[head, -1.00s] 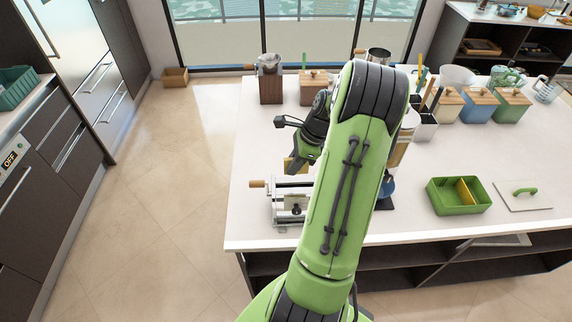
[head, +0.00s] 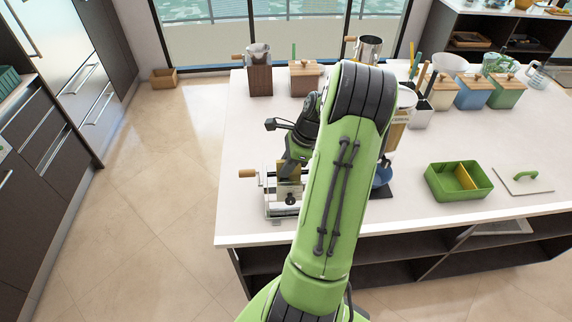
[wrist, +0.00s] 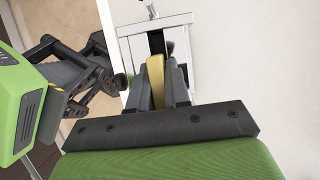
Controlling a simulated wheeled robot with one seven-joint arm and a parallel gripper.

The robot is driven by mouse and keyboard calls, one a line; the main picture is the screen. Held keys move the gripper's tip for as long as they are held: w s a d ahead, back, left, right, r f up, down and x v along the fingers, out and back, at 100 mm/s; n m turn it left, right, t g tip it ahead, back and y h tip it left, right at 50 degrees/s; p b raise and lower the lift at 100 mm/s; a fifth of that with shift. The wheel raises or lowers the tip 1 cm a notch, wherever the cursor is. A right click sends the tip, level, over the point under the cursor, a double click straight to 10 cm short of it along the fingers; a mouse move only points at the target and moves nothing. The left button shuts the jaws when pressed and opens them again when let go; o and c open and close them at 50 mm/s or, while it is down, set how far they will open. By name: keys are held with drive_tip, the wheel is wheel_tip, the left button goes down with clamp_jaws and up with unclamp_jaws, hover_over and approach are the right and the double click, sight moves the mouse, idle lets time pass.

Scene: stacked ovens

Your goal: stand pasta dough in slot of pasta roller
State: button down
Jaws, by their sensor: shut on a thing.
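The pasta roller (head: 283,208) is a silver machine with a wooden crank handle, near the front left edge of the white counter. My gripper (head: 291,172) is directly above it, pointing down. It is shut on the pasta dough (wrist: 155,78), a flat yellow piece seen between the fingers in the wrist view. In the head view the dough (head: 287,190) is right at the top of the roller. In the wrist view the roller (wrist: 182,42) lies beyond the fingers, with a dark slot in line with the dough. I cannot tell whether the dough is inside the slot.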

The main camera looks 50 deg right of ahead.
drive_tip(key=shift+s+a+f, duration=0.2)
drive_tip(key=shift+f, duration=0.15)
drive_tip(key=shift+s+a+f, duration=0.15)
drive_tip(key=shift+f, duration=0.2)
drive_tip(key=c, duration=1)
unclamp_jaws()
drive_tip(key=shift+d+f, duration=0.1)
drive_tip(key=shift+d, duration=0.05)
drive_tip(key=p+v, duration=0.1)
drive_tip(key=v, duration=0.4)
drive_tip(key=p+v, duration=0.1)
drive_tip(key=v, duration=0.5)
drive_tip(key=w+p+v, duration=0.1)
drive_tip(key=v, duration=0.5)
drive_tip(key=shift+r+p, duration=0.2)
drive_tip(key=shift+p, duration=0.1)
drive_tip(key=shift+d, duration=0.1)
